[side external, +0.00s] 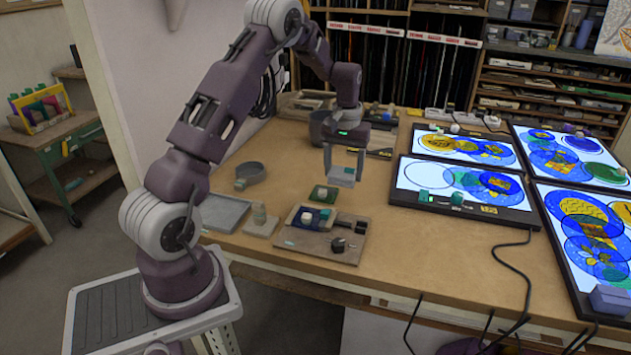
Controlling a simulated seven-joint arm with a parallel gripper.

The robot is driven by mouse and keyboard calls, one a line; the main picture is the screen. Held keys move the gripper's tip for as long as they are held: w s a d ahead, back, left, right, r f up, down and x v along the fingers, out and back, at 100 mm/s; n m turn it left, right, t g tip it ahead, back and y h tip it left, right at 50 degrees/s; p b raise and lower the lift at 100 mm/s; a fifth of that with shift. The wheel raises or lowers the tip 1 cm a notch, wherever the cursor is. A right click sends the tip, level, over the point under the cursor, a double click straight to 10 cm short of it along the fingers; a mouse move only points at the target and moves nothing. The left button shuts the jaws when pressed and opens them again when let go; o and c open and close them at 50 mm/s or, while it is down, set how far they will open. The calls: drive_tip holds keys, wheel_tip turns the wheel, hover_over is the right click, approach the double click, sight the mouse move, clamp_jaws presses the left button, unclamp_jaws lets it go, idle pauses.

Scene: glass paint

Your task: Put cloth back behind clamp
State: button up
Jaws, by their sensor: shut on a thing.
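My gripper (343,172) hangs above the middle of the brown worktable, fingers pointing down. It is shut on a small pale grey piece (341,178), which looks like the folded cloth, though its material is hard to tell at this size. The piece is held above the table, behind and to the right of a grey wooden board (300,240). A dark knobbed fitting (339,243) on the board's right side may be the clamp. A blue square with a white lump (307,218) is on the board's left part. A green square with a pale lump (324,193) lies just behind the board.
Lit panels with painted glass (462,183) fill the right side. A black cable (512,260) crosses the table's front right.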

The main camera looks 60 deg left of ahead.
approach(362, 197)
drive_tip(key=shift+s+a+f, duration=0.2)
drive_tip(key=shift+s+f, duration=0.05)
drive_tip(key=shift+s, duration=0.2)
drive_tip(key=shift+w+d+f, duration=0.15)
drive_tip(key=shift+w, duration=0.15)
drive_tip(key=shift+f, duration=2.25)
drive_tip(key=shift+f, duration=0.55)
drive_tip(key=o, duration=1.3)
drive_tip(key=shift+c, duration=0.2)
drive_tip(key=shift+r, duration=0.1)
